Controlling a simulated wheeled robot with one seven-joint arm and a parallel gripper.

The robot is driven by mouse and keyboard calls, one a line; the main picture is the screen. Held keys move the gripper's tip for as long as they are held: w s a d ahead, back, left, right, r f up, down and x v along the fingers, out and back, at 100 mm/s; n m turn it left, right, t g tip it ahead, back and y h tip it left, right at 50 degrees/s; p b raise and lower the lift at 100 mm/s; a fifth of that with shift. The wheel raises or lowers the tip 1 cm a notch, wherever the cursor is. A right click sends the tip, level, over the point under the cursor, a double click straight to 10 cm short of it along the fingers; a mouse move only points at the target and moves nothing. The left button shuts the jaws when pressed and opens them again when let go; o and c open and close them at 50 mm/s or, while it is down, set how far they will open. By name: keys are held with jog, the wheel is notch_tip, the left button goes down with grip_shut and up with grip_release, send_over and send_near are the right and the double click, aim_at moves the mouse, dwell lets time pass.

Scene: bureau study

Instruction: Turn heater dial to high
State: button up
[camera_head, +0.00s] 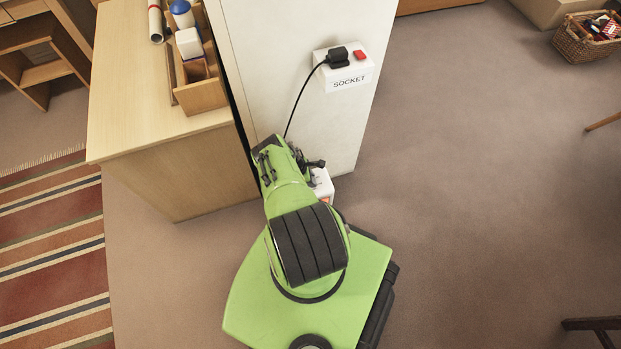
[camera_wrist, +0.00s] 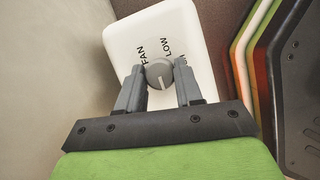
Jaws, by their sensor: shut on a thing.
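The heater (camera_wrist: 191,32) is a small white box; in the wrist view its face carries the words FAN and LOW around a grey dial (camera_wrist: 159,73). My gripper (camera_wrist: 160,82) has its two fingers on either side of the dial, shut on it. A pale pointer line on the dial points toward the bottom of the wrist view. In the head view the heater (camera_head: 323,186) stands low beside the white wall end, mostly behind my arm.
A socket (camera_head: 345,67) with a black plug (camera_head: 338,57) and red switch is on the white panel (camera_head: 270,60); its cord runs down behind my arm. A wooden desk (camera_head: 130,95) with an organizer (camera_head: 201,94) stands left. Carpet to the right is open.

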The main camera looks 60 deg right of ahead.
jog(key=shift+w, duration=0.1)
jog(key=o, duration=1)
jog(key=shift+o, duration=0.2)
jog(key=p+v, duration=0.7)
jog(key=v, duration=0.8)
jog(key=shift+r, duration=0.35)
